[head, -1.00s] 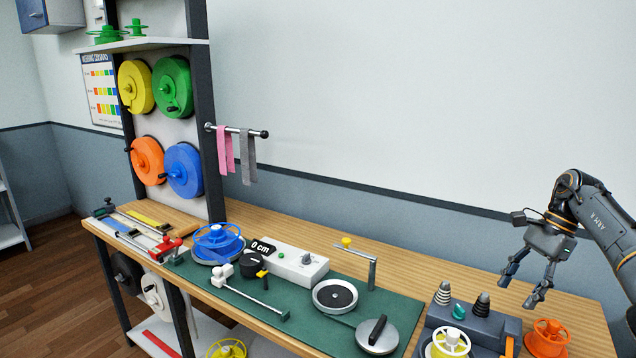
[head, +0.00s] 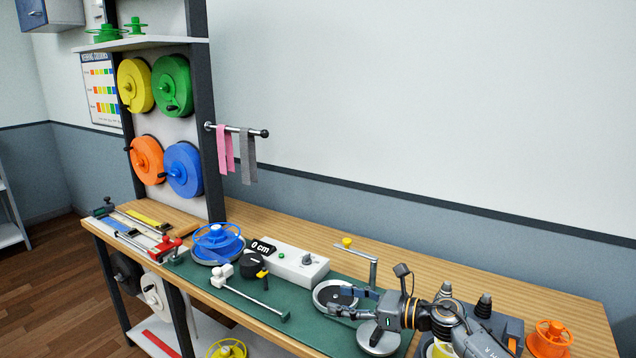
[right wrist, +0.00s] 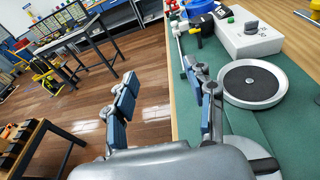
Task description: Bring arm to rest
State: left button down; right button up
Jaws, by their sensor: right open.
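My right gripper (head: 336,303) is in the head view, over the front part of the green mat. Its fingers point left and are spread apart with nothing between them. They are in front of the round dish with the dark pad (head: 325,291), partly covering it. In the right wrist view the two open fingers (right wrist: 166,105) straddle the bench's front edge, with floor showing between them. The dish (right wrist: 252,82) is just right of the right finger. My left gripper is in neither view.
A white control box (head: 300,268), a blue spool (head: 216,240) and a bent metal post (head: 372,268) stand on the bench. An orange spool (head: 549,338) is at the right end. The wall rail (head: 238,130) holds pink and grey straps.

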jog(key=s+d+f+n+t+h, duration=0.1)
jog(key=s+d+f+n+h, duration=0.4)
jog(key=s+n, duration=0.45)
jog(key=s+d+f+n+h, duration=0.45)
jog(key=s+n, duration=0.35)
jog(key=n, duration=0.3)
jog(key=s+d+f+n+t+h, duration=0.1)
jog(key=s+d+f+n+h, duration=0.4)
jog(key=s+n, duration=0.45)
jog(key=s+f+m+g, duration=0.35)
jog(key=s+g, duration=0.25)
jog(key=s, duration=1)
notch_tip(320, 180, down, 31)
jog(key=s+g+b, duration=0.1)
jog(key=b, duration=0.4)
pick_arm(q)
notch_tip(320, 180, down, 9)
jog(key=b, duration=0.4)
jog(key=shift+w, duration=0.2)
pick_arm(e)
jog(key=s+d+f+g, duration=0.1)
jog(key=s+d+f, duration=0.2)
jog(key=s+f, duration=1.4)
notch_tip(320, 180, down, 3)
jog(key=shift+f+g, duration=0.1)
jog(key=shift+g, duration=0.2)
jog(key=shift+c, duration=0.4)
